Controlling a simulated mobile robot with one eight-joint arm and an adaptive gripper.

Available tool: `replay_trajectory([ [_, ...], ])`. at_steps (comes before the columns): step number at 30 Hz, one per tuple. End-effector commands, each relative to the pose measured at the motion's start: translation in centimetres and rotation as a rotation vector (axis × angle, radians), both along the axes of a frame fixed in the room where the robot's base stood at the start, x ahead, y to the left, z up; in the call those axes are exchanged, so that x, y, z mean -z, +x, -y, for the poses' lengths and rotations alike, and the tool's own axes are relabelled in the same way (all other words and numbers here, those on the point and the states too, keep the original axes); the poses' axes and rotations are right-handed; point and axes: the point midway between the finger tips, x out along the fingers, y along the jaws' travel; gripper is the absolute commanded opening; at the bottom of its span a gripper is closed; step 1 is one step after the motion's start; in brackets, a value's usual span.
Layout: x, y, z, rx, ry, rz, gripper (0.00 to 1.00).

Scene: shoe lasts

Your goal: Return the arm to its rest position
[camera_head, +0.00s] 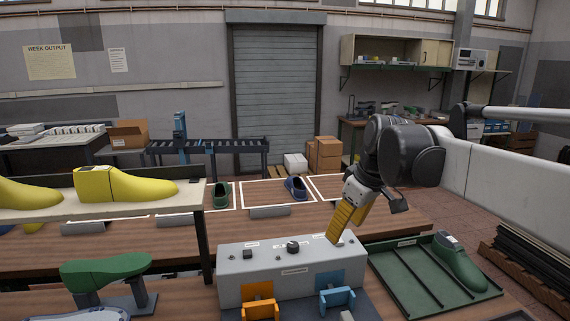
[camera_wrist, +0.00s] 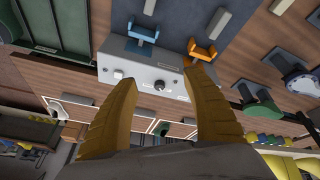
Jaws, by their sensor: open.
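My arm reaches in from the right in the head view, with my gripper (camera_head: 338,232) pointing down and to the left. Its yellow fingers are near the right end of the grey control box (camera_head: 262,267), in front of or above it; I cannot tell if they touch it. In the wrist view my gripper (camera_wrist: 163,82) has its two yellow fingers spread wide, with nothing between them. The grey box (camera_wrist: 145,72) shows beyond the fingertips.
A green tray (camera_head: 400,285) with a green last (camera_head: 458,262) lies at right. A shelf (camera_head: 130,199) at left carries yellow lasts (camera_head: 125,185). A green last (camera_head: 105,268) stands on supports at front left. Orange (camera_head: 258,308) and blue (camera_head: 338,300) holders stand before the box.

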Motion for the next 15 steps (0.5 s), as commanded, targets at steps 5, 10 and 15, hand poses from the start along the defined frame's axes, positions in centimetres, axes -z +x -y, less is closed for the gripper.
replay_trajectory([
  [5,2.5,-8.1,1.8,0.22,0.032,0.058,0.58],
  [10,6.6,-15.3,3.3,0.423,0.081,0.122,0.58],
  [15,11.2,-20.6,4.5,0.585,0.136,0.18,0.58],
])
